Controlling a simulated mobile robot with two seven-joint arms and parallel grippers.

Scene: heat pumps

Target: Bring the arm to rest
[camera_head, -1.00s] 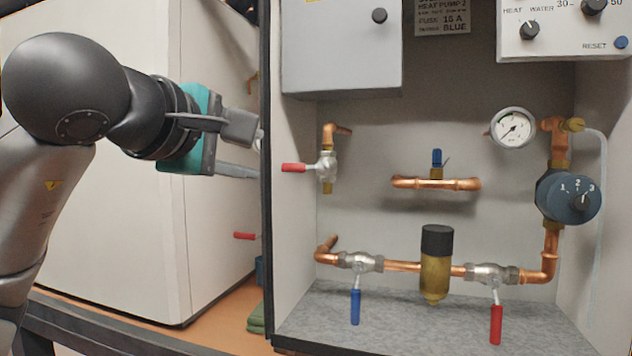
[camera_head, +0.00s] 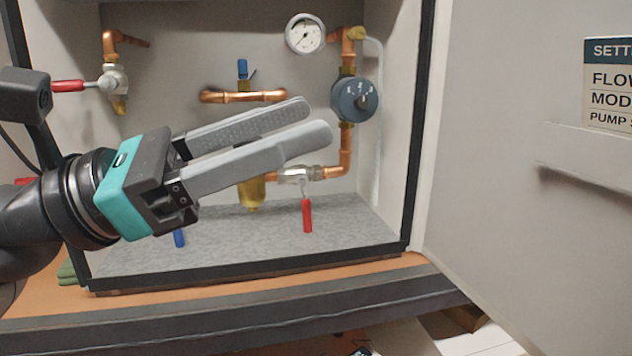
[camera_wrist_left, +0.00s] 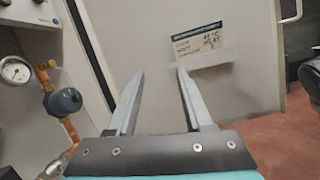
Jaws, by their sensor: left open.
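My left gripper (camera_head: 318,122) reaches in from the left in the head view, in front of the open heat pump cabinet (camera_head: 400,215). Its two long grey fingers point right and slightly up, apart and empty. They hide part of the lower copper pipe and the brass filter (camera_head: 252,190). In the left wrist view the fingers (camera_wrist_left: 158,75) stand apart with nothing between them, facing a light panel with a label (camera_wrist_left: 200,42). My right gripper is not in view.
A large light panel (camera_head: 500,200) stands at right. The orange bench (camera_head: 200,298) runs below.

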